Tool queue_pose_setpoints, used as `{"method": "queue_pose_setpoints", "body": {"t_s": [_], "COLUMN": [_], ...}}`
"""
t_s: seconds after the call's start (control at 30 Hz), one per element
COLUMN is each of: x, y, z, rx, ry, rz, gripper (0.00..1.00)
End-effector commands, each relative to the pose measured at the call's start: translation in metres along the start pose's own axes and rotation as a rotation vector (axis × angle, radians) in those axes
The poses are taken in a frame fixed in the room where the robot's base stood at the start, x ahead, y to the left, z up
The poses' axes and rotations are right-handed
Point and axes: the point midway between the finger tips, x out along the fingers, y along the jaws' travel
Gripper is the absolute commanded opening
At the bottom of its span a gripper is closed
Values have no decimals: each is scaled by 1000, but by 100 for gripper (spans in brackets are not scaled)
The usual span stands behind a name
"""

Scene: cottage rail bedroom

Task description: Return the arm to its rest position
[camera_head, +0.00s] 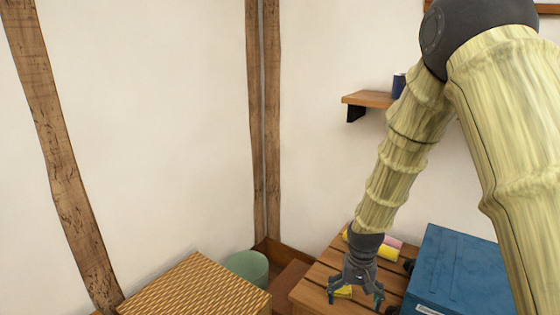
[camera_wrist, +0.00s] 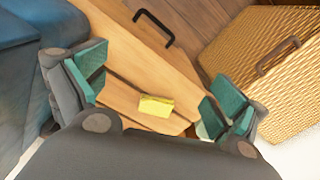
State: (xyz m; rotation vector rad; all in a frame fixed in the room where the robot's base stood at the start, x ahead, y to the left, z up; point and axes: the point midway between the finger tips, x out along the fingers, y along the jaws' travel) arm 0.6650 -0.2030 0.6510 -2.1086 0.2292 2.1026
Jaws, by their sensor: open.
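My arm reaches down from the upper right in the head view. My gripper (camera_head: 356,296) is over the slatted wooden table (camera_head: 312,290). In the wrist view my gripper (camera_wrist: 155,95) has its two teal-padded fingers spread wide apart with nothing between them. A small yellow block (camera_wrist: 156,106) lies on the wooden slats (camera_wrist: 128,50) beyond the fingers; in the head view the yellow block (camera_head: 343,292) shows partly behind the gripper.
A blue box (camera_head: 460,270) stands at the table's right side. A yellow and pink item (camera_head: 388,246) lies behind my gripper. A woven basket (camera_head: 200,285) and a green bin (camera_head: 248,267) stand left. A wall shelf (camera_head: 368,99) holds a dark blue cup (camera_head: 398,86).

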Motion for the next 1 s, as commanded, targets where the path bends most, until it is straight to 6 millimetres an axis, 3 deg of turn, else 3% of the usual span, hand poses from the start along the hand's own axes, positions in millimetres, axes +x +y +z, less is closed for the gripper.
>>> {"method": "queue_pose_setpoints", "body": {"t_s": [0.37, 0.57, 0.77, 1.0], "x": [50, 89, 144, 209], "y": [-5, 4, 21, 50], "z": [26, 53, 102, 188], "rx": [-38, -52, -73, -109], "ry": [-6, -9, -15, -16], "rz": [-7, -12, -18, -21], "gripper": [97, 97, 97, 97]}}
